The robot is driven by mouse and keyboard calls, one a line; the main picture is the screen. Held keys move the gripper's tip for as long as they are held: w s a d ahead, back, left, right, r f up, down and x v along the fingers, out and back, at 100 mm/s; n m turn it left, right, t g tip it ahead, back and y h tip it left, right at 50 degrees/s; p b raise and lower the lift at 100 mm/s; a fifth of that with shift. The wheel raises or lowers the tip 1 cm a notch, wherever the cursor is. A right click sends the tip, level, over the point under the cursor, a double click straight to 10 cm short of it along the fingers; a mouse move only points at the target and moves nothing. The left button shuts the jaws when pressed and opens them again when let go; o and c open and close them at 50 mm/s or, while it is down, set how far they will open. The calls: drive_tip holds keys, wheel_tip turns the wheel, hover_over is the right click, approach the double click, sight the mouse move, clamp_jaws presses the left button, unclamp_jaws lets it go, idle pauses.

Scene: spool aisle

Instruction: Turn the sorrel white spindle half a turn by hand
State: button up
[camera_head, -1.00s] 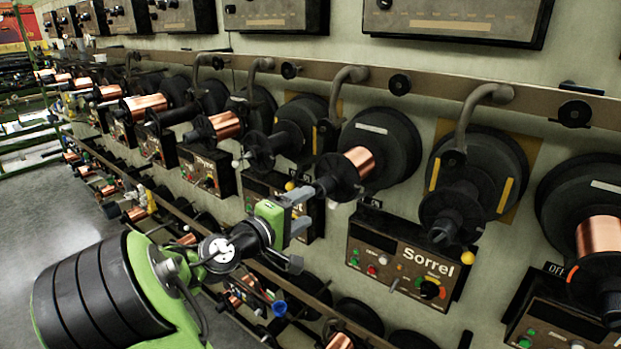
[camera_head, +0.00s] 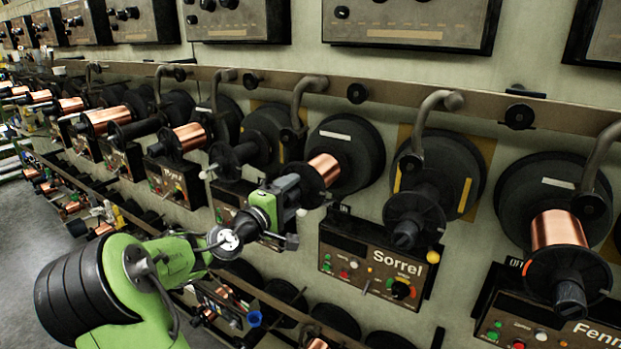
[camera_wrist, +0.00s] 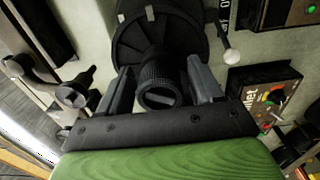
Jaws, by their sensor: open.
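The Sorrel panel (camera_head: 372,268) carries a copper-wound spool (camera_head: 324,168) at its upper left, in front of a black disc with a white stripe (camera_head: 345,137). The white ball knob (camera_head: 301,212) shows below that spool. My gripper (camera_head: 297,190) is at the spool's near end, covering its spindle tip in the head view. In the wrist view, my open gripper (camera_wrist: 163,88) has one finger on each side of a dark knurled spindle end (camera_wrist: 160,88) with a slot across its face. Gaps show beside it. A white ball (camera_wrist: 232,56) is at right.
A black spindle (camera_head: 415,212) with yellow marks behind it and a yellow ball (camera_head: 433,257) stands right of it. A curved bracket arm (camera_head: 420,115) hangs above that one. Neighbouring spools crowd both sides. Another panel (camera_wrist: 265,95) is near the right finger.

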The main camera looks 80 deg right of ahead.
drive_tip(key=c, duration=0.9)
drive_tip(key=shift+r+n+p, duration=0.1)
drive_tip(key=shift+n+p, duration=1.6)
drive_tip(key=shift+p, duration=0.4)
drive_tip(key=shift+n+p, duration=2.2)
drive_tip(key=shift+p, duration=0.2)
drive_tip(key=shift+n+p, duration=2.2)
drive_tip(key=shift+p, duration=0.4)
drive_tip(key=n+p, duration=0.3)
drive_tip(key=p, duration=0.1)
drive_tip(key=shift+n+p, duration=0.3)
drive_tip(key=shift+n, duration=0.1)
drive_tip(key=o, duration=1.1)
